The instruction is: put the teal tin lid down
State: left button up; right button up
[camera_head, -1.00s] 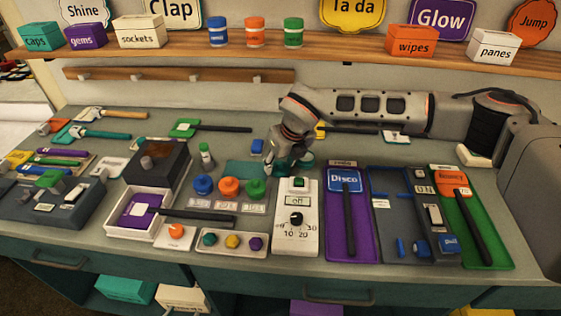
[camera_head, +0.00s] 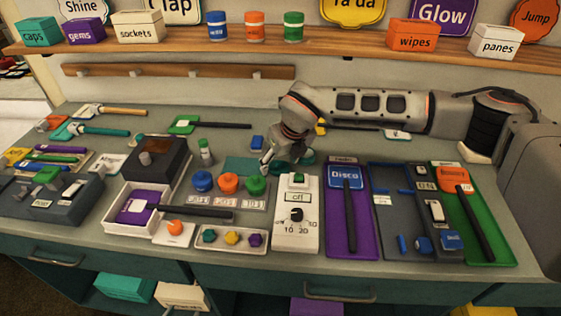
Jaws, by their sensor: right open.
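A flat teal patch (camera_head: 240,164) lies left of the gripper. My left gripper is not in view.
The white dial box (camera_head: 297,235) stands in front of the gripper. Orange, blue and green (camera_head: 255,186) round caps sit to its left. A purple tray (camera_head: 347,240) and a green tray (camera_head: 492,250) lie to the right. A shelf (camera_head: 350,54) runs behind.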

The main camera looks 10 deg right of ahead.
jog(key=shift+r+p, duration=0.55)
jog(key=b+v, duration=0.1)
jog(key=v, duration=1.1)
jog(key=shift+b, duration=0.35)
